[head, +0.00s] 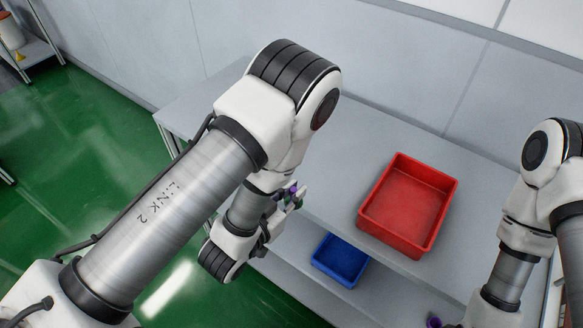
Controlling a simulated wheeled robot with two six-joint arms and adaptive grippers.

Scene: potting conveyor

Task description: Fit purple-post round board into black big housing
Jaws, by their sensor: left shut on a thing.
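My left gripper (291,197) hangs below its arm's elbow, over the front edge of the grey table. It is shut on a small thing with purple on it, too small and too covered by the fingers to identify. I cannot tell whether this is the purple-post round board. The black big housing is not in view. My right arm comes down at the right edge. A small dark and purple piece (433,322) shows at the bottom edge near it; I cannot tell whether it belongs to my right gripper.
An empty red bin (446,205) stands on the grey table (345,150), right of my left gripper. A blue bin (340,260) sits on a lower shelf (295,275) in front. A grey wall runs behind the table. Green floor lies open at the left.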

